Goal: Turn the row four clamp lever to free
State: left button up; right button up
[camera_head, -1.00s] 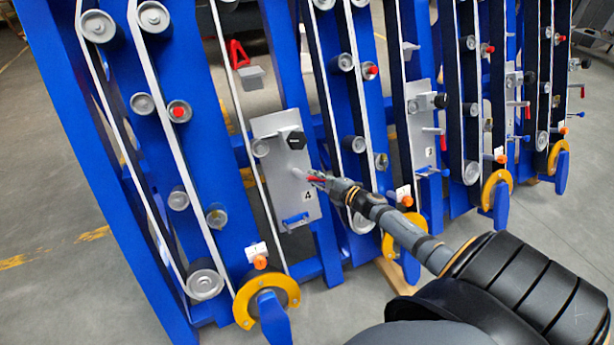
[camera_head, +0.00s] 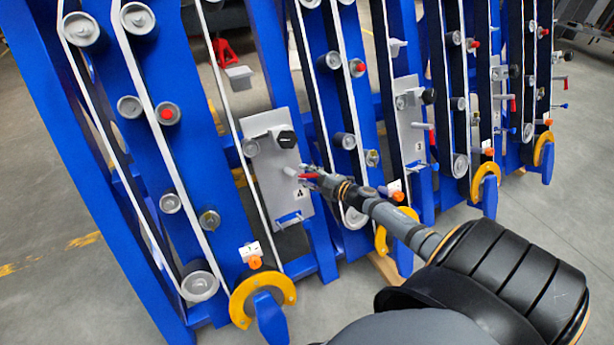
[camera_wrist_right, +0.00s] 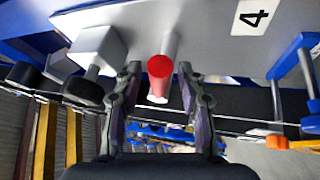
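The row four plate (camera_head: 265,190) is a grey plate marked "4" on the blue chassis, and it fills the top of the right wrist view (camera_wrist_right: 205,22). Its clamp lever is a short grey rod with a red end (camera_head: 309,176), sticking out from the plate's right side. In the right wrist view the red end (camera_wrist_right: 159,68) points at the camera, between my right gripper's fingers (camera_wrist_right: 159,75). The fingers are open, with a visible gap on each side of the lever. In the head view my right gripper (camera_head: 314,178) is at the lever. My left gripper is not in view.
A black knob (camera_head: 286,139) sits above the lever and a blue handle (camera_head: 289,217) below it. A similar plate marked "3" (camera_head: 411,142) stands to the right. Belts and rollers surround the plates. Grey floor (camera_head: 55,215) lies open at left.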

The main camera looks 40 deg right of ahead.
jog(key=v, duration=1.2)
dwell(0.4)
